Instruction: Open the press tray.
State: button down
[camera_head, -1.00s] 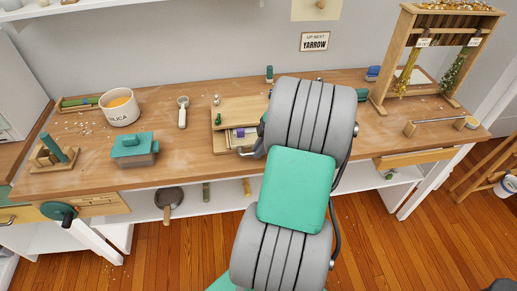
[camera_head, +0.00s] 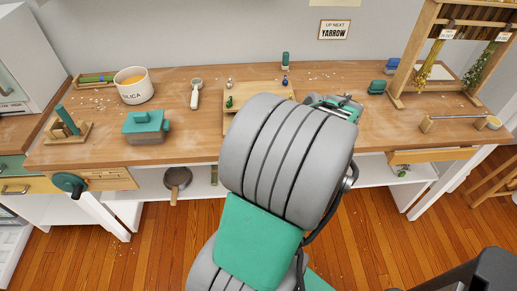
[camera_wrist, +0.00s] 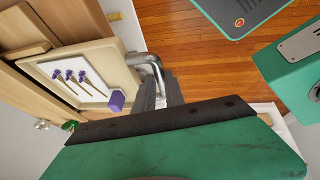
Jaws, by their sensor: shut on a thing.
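The press tray (camera_wrist: 124,66) shows in the wrist view as a cream, shallow tray standing out from the wooden press (camera_wrist: 62,22). In it lie a white sheet (camera_wrist: 70,65), several purple-tipped sprigs (camera_wrist: 75,80) and a purple block (camera_wrist: 116,102). A bent metal handle (camera_wrist: 148,62) is on the tray's outer side. My gripper (camera_wrist: 160,88) is shut on this handle; its dark fingers are partly hidden by the green hand body. In the head view, the press (camera_head: 258,95) shows only its top and left edge; my arm hides the tray, handle and fingertips.
On the bench stand a silica pot (camera_head: 133,86), a teal-lidded box (camera_head: 146,126), a scoop (camera_head: 196,92) and a wooden stand (camera_head: 66,128) on the left. A drying rack (camera_head: 440,50) stands on the right. The floor (camera_head: 150,255) before the bench is clear.

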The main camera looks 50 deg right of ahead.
jog(key=shift+s+a+r, duration=0.1)
jog(key=shift+s+a, duration=0.85)
jog(key=shift+s, duration=0.15)
jog(key=c, duration=1.4)
grip_release()
jog(key=v, duration=0.7)
jog(key=shift+r+p, duration=0.3)
jog(key=shift+r, duration=0.05)
jog(key=shift+s, duration=0.1)
